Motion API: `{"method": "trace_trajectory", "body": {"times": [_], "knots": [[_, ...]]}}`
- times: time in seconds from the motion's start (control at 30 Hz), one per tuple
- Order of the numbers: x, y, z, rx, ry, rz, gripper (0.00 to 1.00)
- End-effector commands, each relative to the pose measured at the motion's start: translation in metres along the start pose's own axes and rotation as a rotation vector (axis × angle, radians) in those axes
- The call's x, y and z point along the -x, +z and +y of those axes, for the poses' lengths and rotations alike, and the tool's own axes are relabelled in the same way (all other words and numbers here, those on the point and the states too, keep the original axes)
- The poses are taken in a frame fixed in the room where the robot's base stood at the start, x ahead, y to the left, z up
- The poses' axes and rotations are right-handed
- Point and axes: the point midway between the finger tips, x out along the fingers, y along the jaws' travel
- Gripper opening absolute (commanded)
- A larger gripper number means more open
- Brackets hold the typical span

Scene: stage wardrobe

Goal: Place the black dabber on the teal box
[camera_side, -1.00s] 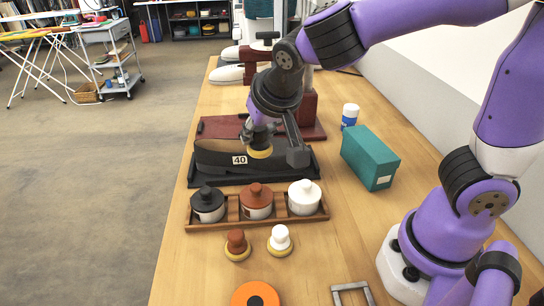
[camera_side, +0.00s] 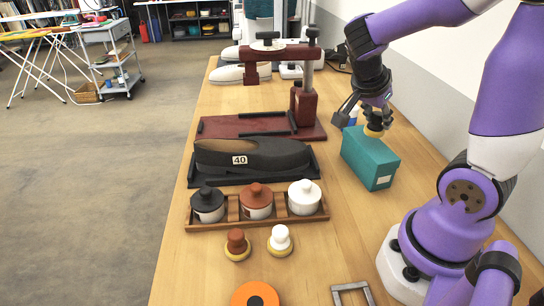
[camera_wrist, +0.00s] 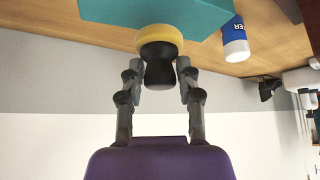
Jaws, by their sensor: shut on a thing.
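The black dabber (camera_wrist: 160,70) has a dark waisted handle and a round yellow sponge. My gripper (camera_wrist: 160,68) is shut on its handle, with a finger on each side. In the side view my gripper (camera_side: 376,117) is over the far part of the teal box (camera_side: 368,160), with the yellow sponge of the dabber (camera_side: 374,132) facing down at the box top. The teal box (camera_wrist: 150,12) also shows in the wrist view, just beyond the sponge. I cannot tell whether sponge and box touch.
A blue and white bottle (camera_wrist: 235,40) stands close to the box. A dark shoe form (camera_side: 255,157) marked 40 lies left of it. A wooden tray (camera_side: 232,225) holds three jars. A brown dabber (camera_side: 237,245) and a white dabber (camera_side: 280,241) stand in front.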

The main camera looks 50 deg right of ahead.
Motion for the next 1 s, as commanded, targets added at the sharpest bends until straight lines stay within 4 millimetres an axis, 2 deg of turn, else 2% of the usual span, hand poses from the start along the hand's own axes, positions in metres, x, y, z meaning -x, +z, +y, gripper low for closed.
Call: {"method": "trace_trajectory", "body": {"times": [0.13, 0.53, 0.57, 0.6, 1.0], "knots": [[-0.016, 0.011, 0.0, 0.002, 0.001, 0.0, 0.11], [-0.021, 0.014, 0.0, 0.001, -0.001, 0.0, 0.11], [-0.02, 0.014, 0.0, 0.001, -0.002, 0.0, 0.54], [-0.02, 0.014, -0.001, 0.001, -0.002, 0.0, 0.67], [-0.018, 0.012, -0.001, 0.001, -0.004, 0.0, 0.67]]}}
